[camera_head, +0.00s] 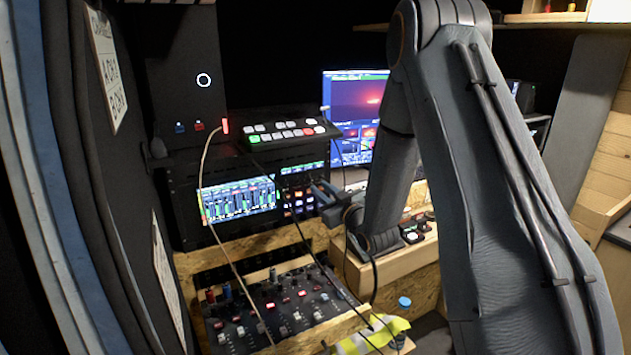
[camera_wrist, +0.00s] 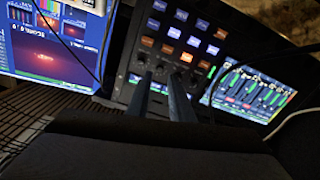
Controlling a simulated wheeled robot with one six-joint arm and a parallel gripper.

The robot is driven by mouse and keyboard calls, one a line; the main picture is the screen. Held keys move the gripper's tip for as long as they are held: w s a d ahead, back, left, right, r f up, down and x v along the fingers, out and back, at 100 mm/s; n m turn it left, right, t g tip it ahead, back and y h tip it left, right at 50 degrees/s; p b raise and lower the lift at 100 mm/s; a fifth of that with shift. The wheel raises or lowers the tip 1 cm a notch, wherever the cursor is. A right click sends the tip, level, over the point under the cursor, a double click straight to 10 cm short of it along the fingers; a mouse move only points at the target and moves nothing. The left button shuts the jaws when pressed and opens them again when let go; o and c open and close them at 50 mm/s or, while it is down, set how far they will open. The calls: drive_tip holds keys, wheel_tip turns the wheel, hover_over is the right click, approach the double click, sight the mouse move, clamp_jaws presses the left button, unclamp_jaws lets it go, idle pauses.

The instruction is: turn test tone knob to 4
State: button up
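A small panel of lit blue, orange and white buttons (camera_wrist: 180,35) is in the rack, with a row of small dark knobs (camera_wrist: 159,69) beside the buttons. I cannot read which knob is the test tone one, nor its setting. My gripper (camera_wrist: 162,76) points at this knob row. Its two fingers stand a little apart with a narrow gap, and their tips overlap the knobs in the wrist view. I cannot tell whether they touch a knob. In the head view my gripper (camera_head: 319,194) is in front of the lit button panel (camera_head: 298,199), and the knobs are hidden or too small.
A level-meter screen (camera_head: 238,200) is left of the button panel. A switcher (camera_head: 286,132) sits on top of the rack. A monitor (camera_head: 352,105) stands behind my arm. A mixer (camera_head: 275,310) lies below, with loose cables hanging across the front.

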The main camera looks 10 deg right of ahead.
sight(312, 181)
drive_tip(key=shift+p+x, duration=0.7)
drive_tip(key=shift+x, duration=1.85)
clamp_jaws()
